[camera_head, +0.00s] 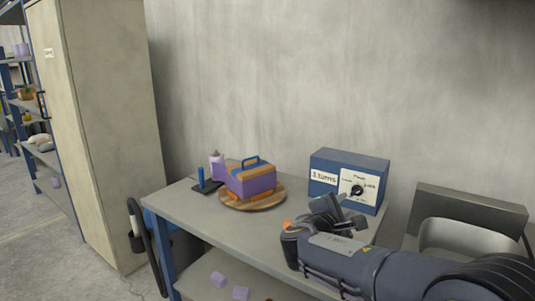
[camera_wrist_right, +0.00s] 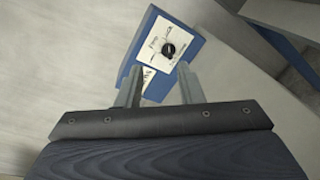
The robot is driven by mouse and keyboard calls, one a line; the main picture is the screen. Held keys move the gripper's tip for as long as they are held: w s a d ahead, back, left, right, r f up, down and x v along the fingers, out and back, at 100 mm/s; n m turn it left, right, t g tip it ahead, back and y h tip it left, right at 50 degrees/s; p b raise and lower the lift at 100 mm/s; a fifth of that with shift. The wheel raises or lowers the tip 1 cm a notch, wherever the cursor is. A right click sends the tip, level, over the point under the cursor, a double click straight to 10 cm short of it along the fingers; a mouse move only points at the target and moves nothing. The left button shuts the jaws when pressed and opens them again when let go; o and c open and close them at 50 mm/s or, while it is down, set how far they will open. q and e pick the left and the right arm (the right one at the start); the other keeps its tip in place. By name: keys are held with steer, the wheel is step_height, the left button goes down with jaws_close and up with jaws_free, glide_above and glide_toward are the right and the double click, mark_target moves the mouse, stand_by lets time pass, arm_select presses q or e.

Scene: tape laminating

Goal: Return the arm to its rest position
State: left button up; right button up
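My right arm comes in from the lower right in the head view, and its gripper (camera_head: 328,204) is over the right part of the table, in front of the blue box. In the right wrist view the two fingers of the gripper (camera_wrist_right: 160,80) stand apart with nothing between them. The blue box (camera_head: 345,168) has a white dial panel with a black knob and a label reading "3 turns". It also shows beyond the fingers in the right wrist view (camera_wrist_right: 186,22), apart from them. My left gripper is in neither view.
The grey table (camera_head: 205,212) holds a round wooden board (camera_head: 275,202) with a purple and orange block (camera_head: 250,178) on it. A purple bottle (camera_head: 216,165) and a dark stand with a blue post (camera_head: 203,183) are beside it. A chair (camera_head: 462,236) stands at right.

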steer(key=s+d+f+m+g+y, duration=0.2)
steer(key=s+d+f+m, duration=0.1)
steer(key=s, duration=0.3)
steer(key=s+d+f+m+g+y, duration=0.2)
steer(key=s+d+f+m+g, duration=0.1)
steer(key=s, duration=0.4)
steer(key=s+d+f+m+g+y, duration=0.1)
steer(key=s+d+f+m+g, duration=0.2)
steer(key=s+d+f, duration=0.2)
steer(key=shift+s+d+m+y, duration=0.2)
steer(key=shift+s+d, duration=0.1)
steer(key=shift+s, duration=0.2)
steer(key=shift+s+d+m+y, duration=0.2)
steer(key=shift+s+d, duration=0.05)
steer(key=shift+s, duration=0.2)
steer(key=s+a+f+m+y, duration=0.2)
steer(key=s+a+m+y, duration=0.25)
steer(key=s, duration=0.45)
steer(key=s+a+f+m+y, duration=0.25)
steer(key=s+a+m, duration=0.2)
steer(key=s, duration=0.35)
step_height(320, 180, down, 9)
steer(key=a+y+b, duration=0.1)
steer(key=b, duration=0.9)
step_height(320, 180, up, 33)
steer(key=p, duration=3.3)
steer(key=shift+s+r, duration=0.15)
steer(key=shift+s, duration=0.1)
